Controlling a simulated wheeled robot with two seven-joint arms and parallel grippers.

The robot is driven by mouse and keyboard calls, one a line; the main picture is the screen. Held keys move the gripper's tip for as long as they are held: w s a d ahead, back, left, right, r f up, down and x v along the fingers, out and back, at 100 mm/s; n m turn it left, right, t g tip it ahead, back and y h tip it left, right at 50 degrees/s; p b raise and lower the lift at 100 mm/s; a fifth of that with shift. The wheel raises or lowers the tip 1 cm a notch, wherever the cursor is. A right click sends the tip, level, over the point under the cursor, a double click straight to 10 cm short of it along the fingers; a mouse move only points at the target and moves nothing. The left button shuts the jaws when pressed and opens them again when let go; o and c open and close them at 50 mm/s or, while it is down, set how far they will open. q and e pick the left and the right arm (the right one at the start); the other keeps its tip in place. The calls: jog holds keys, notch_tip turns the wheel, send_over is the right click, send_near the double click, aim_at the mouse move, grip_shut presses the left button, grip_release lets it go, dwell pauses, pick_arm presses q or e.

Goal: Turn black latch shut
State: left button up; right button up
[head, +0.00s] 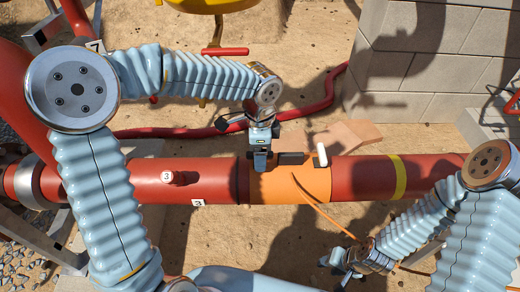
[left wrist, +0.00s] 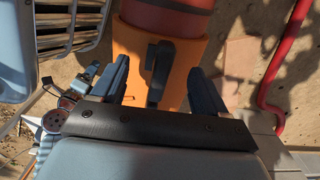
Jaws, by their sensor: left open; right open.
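The black latch (head: 291,158) sits on the orange band (head: 284,186) around the red pipe (head: 215,180) in the head view. In the left wrist view the black latch (left wrist: 160,75) stands between the two fingers of my left gripper (left wrist: 160,78), with gaps on both sides. In the head view my left gripper (head: 261,155) is over the pipe, just left of the latch, and is open. My right gripper (head: 340,266) is open and empty, below and right of the orange band, in front of the pipe. Contact depth at the latch cannot be told.
A white handle (head: 321,155) stands on the pipe right of the latch. A red hose (head: 205,131) lies on the sandy ground behind. A block wall (head: 435,60) rises at the back right.

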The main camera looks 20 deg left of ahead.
pick_arm(q)
notch_tip(320, 180, up, 2)
jog(key=shift+r+p, duration=0.25)
jog(key=shift+p, duration=0.5)
jog(key=shift+r, duration=2.3)
